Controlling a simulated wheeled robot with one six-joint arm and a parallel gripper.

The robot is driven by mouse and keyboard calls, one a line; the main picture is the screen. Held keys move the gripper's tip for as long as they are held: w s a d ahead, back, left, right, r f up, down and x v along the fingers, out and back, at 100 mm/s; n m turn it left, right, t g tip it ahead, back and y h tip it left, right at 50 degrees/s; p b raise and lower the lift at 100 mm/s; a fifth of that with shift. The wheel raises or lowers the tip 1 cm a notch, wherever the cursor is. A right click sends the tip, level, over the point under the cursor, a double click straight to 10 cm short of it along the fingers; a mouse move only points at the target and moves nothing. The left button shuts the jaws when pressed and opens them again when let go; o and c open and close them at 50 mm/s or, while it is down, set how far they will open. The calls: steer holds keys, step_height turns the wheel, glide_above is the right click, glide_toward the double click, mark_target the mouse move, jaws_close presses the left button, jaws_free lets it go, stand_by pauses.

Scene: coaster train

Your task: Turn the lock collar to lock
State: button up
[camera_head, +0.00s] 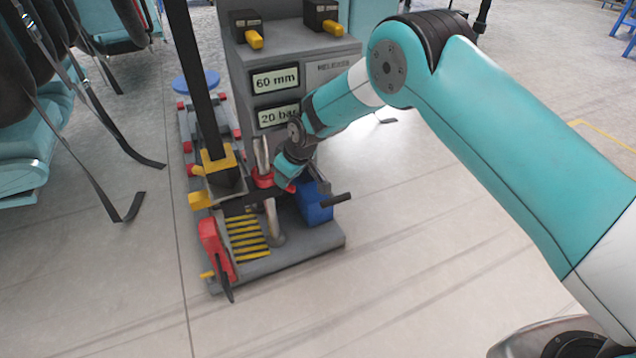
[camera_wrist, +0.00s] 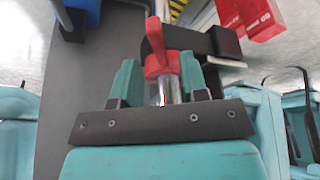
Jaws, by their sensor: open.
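The red lock collar (camera_head: 262,180) sits around an upright metal rod on the grey machine. In the wrist view the collar (camera_wrist: 162,62) has a red lever sticking up and away from the gripper. My gripper (camera_wrist: 160,78) is open, with one teal finger on each side of the collar and the shiny rod. Whether the fingers touch the collar cannot be told. In the head view my gripper (camera_head: 277,174) is at the collar's right and partly hides it.
The grey machine (camera_head: 290,262) carries two display panels (camera_head: 275,79) reading 60 mm and 20 bar. A blue block (camera_head: 315,203) with a black handle is close to my gripper. A black post (camera_head: 206,90) rises at left.

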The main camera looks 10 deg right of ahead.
steer(key=p+v, duration=0.1)
steer(key=v, duration=0.2)
steer(key=shift+r, duration=0.1)
steer(key=s+d+f+p, duration=0.1)
steer(key=s+d+p, duration=0.2)
steer(key=s+d, duration=0.4)
steer(key=shift+s+d, duration=0.25)
steer(key=shift+d, duration=0.7)
